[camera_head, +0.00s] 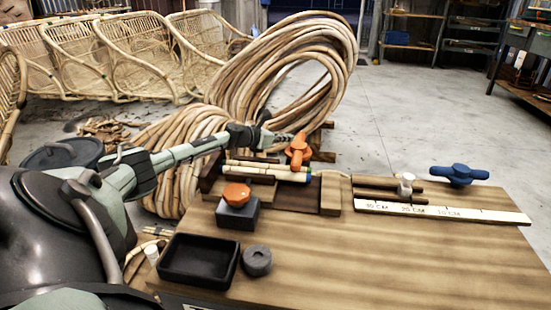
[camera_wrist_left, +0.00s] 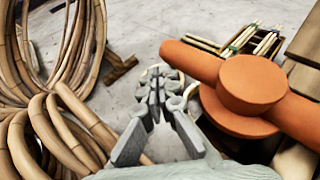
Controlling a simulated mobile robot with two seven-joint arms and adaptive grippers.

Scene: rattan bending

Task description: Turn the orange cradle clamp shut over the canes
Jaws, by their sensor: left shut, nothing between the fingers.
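The orange cradle clamp (camera_head: 298,151) stands at the back edge of the bench, by the right end of the canes (camera_head: 268,172) in the wooden cradle. In the left wrist view the clamp (camera_wrist_left: 252,84) is large, a round hub with a bar running from upper left to lower right. My left gripper (camera_head: 285,138) reaches in from the left, just behind and left of the clamp. In the wrist view its fingers (camera_wrist_left: 157,88) are shut and empty, left of the hub and below the bar's upper end. I cannot tell whether they touch it. My right gripper is not in view.
A ruler (camera_head: 440,210), white peg and blue clamp (camera_head: 459,175) are right. Big cane coils (camera_head: 335,50) stand behind. The bench's front right is clear.

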